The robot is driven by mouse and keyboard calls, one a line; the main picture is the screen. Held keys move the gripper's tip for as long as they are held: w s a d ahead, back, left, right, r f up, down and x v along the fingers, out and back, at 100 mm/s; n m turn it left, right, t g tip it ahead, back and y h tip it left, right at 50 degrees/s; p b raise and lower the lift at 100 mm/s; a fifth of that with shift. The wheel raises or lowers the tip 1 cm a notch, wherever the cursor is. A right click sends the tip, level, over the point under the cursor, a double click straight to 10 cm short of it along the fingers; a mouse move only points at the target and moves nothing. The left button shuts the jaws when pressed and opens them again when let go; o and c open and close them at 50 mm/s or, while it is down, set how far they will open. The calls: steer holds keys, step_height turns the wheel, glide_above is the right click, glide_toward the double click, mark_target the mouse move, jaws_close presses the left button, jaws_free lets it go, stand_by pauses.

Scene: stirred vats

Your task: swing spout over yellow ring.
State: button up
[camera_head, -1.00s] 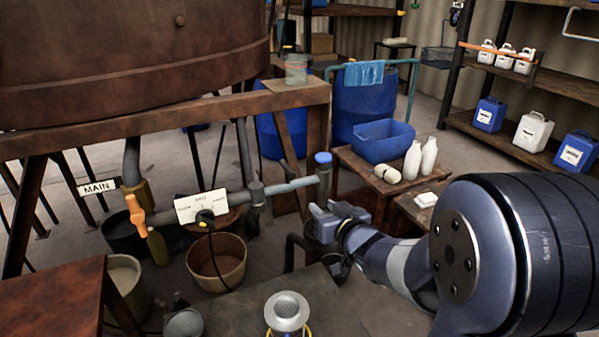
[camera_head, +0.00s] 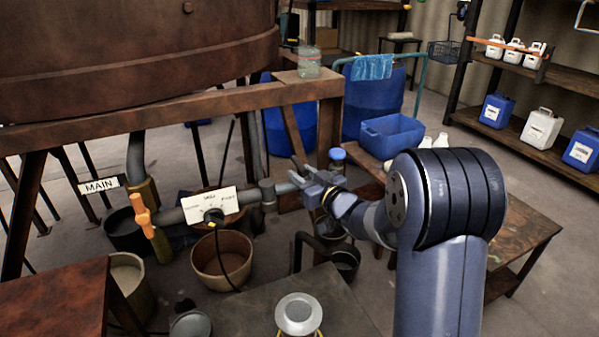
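The spout (camera_head: 284,188) is a grey pipe running right from a valve joint on the main pipe. Its outer end has a blue-topped upright piece (camera_head: 337,158), partly hidden behind my gripper. My gripper (camera_head: 293,168) is at the spout's outer part, with its fingers pointing left. The two fingertips show apart; whether they touch the pipe I cannot tell. Yellow parts, apparently the yellow ring (camera_head: 320,333), show at the bottom edge around the base of a silver round-topped vessel (camera_head: 298,312). Most of the ring is hidden or out of frame.
A brown bucket (camera_head: 222,262) stands below. A blue tub (camera_head: 391,138) and a low table (camera_head: 520,235) are to the right.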

steer(key=shift+x, duration=0.95)
jaws_close()
